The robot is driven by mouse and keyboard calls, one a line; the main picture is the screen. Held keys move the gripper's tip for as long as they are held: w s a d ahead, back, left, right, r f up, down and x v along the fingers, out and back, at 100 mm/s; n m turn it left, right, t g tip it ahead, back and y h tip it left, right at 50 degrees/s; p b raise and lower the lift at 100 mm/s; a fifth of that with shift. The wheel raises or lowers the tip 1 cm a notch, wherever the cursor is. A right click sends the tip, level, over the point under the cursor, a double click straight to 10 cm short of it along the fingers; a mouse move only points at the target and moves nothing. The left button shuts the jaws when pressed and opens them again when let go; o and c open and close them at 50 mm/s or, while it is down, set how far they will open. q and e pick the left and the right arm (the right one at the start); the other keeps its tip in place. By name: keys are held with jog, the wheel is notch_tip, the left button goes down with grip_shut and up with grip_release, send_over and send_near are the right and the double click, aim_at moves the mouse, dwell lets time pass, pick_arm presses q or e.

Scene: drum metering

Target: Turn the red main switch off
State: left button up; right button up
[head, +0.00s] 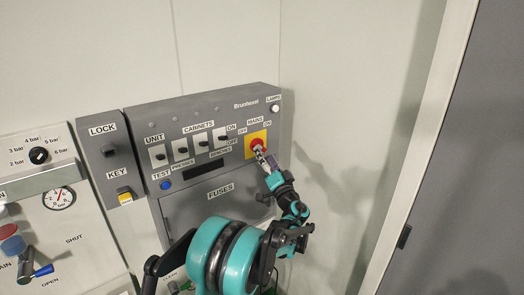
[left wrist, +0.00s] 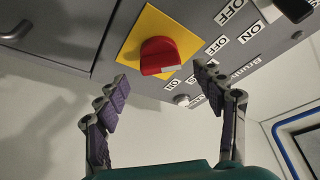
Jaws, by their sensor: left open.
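The red main switch (head: 257,144) is a rotary knob on a yellow square plate (head: 252,152), at the right end of the grey panel under a MAINS label with OFF and ON marks. It also shows in the left wrist view, where the red knob (left wrist: 160,56) has a pale mark on its near edge. My left gripper (head: 263,156) is open right in front of the switch and partly covers it in the head view. In the left wrist view its fingers (left wrist: 160,78) stand apart, short of the knob with nothing between them. My right gripper is not in view.
Several small black toggles (head: 202,143) sit left of the switch, above a blue TEST button (head: 165,185). A white lamp (head: 274,108) is above right. A FUSES door (head: 190,205) lies below. A pressure gauge (head: 59,198) is at far left. A bare wall is right.

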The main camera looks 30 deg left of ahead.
pick_arm(q)
jog(key=v, duration=0.7)
jog(key=shift+d, duration=0.2)
jog(key=shift+s+f, duration=0.1)
jog(key=shift+s, duration=0.05)
